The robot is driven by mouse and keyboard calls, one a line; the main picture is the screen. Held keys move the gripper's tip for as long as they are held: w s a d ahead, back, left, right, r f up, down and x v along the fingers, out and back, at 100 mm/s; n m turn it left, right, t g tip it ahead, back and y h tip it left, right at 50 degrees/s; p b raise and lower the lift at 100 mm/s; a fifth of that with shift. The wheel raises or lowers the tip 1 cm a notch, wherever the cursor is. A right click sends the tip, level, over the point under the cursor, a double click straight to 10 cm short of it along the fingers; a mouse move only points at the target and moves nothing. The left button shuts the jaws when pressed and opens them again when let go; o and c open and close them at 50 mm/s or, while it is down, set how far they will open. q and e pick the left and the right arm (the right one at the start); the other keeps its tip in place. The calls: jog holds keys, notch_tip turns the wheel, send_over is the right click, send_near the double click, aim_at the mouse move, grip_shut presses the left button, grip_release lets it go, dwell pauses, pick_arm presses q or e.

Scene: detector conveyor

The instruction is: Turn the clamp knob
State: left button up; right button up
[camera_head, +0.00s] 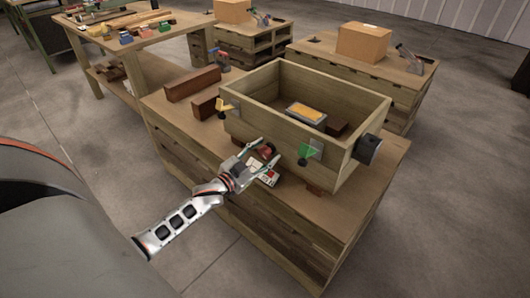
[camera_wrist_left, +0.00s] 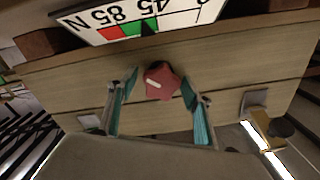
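The clamp knob, a red star-shaped knob (camera_wrist_left: 161,82) with a pale mark, is on the side of a wooden box in the left wrist view. In the head view the red knob (camera_head: 265,151) shows low on the box's front wall, partly behind my gripper. My left gripper (camera_head: 261,159) is at that wall. Its teal fingers are open, with the tips on either side of the knob and small gaps visible in the left wrist view. A white scale plate (camera_wrist_left: 140,20) with red and green fields and numbers is beside the knob. My right gripper is not in view.
The open wooden box (camera_head: 340,95) stands on a wooden cabinet (camera_head: 290,235). Brown blocks (camera_head: 193,83) lie behind at left.

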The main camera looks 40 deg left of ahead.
pick_arm(q)
jog(key=shift+s, duration=0.2)
jog(key=s+a, duration=0.1)
jog(key=s, duration=1)
jog(key=shift+s, duration=0.3)
dwell(0.6)
